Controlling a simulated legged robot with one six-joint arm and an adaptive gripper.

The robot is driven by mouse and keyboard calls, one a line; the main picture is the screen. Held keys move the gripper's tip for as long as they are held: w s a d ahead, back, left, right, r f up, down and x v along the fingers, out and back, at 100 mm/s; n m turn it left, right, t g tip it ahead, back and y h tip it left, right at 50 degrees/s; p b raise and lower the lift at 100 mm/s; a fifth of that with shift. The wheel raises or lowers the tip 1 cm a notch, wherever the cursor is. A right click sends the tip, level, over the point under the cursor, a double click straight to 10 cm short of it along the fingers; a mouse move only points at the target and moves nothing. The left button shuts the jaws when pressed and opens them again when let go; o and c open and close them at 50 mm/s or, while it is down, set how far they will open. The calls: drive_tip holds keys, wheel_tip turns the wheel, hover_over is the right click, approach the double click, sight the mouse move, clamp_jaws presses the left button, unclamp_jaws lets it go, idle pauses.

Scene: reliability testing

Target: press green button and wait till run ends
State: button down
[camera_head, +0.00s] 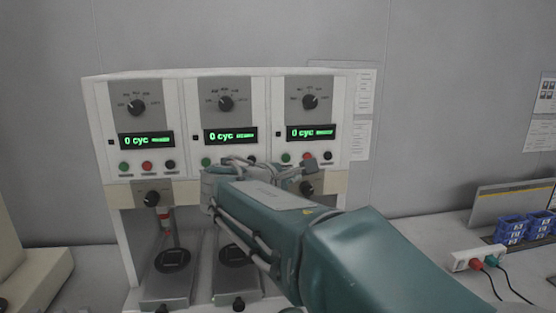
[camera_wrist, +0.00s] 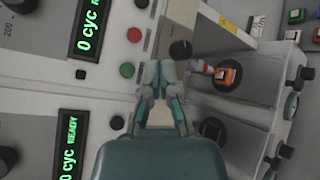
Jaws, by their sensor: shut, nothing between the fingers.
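The test machine (camera_head: 220,75) has three stations in the head view. Green buttons show on the left (camera_head: 124,167), middle (camera_head: 206,162) and right (camera_head: 286,157) panels. My arm covers part of the middle station and its button row. In the wrist view, my gripper (camera_wrist: 160,68) is shut and empty. Its fingertips appear just to one side of a green button (camera_wrist: 127,70), with a gap between them in the picture; I cannot tell the depth. A red button (camera_wrist: 134,34) sits beside that green one. The displays (camera_head: 147,140) read 0 cyc, and the wrist view shows READY on one (camera_wrist: 70,150).
Dark knobs (camera_head: 151,199) sit below the panels. An orange-red part (camera_wrist: 225,76) shows near a lower knob (camera_wrist: 181,49). A socket strip with red and green plugs (camera_head: 467,260) and blue bins (camera_head: 510,228) stand at the right. The counter (camera_head: 425,235) between is mostly clear.

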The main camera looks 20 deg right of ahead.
sight(286, 158)
drive_tip(key=w, duration=0.2)
drive_tip(key=w+d, duration=0.1)
drive_tip(key=w, duration=0.2)
drive_tip(key=shift+w+d, duration=0.2)
drive_tip(key=shift+w, duration=0.35)
drive_tip(key=shift+w+d, duration=0.1)
drive_tip(key=shift+d, duration=0.05)
idle(0.9)
drive_tip(key=shift+w+d, duration=0.1)
drive_tip(key=shift+w, duration=0.15)
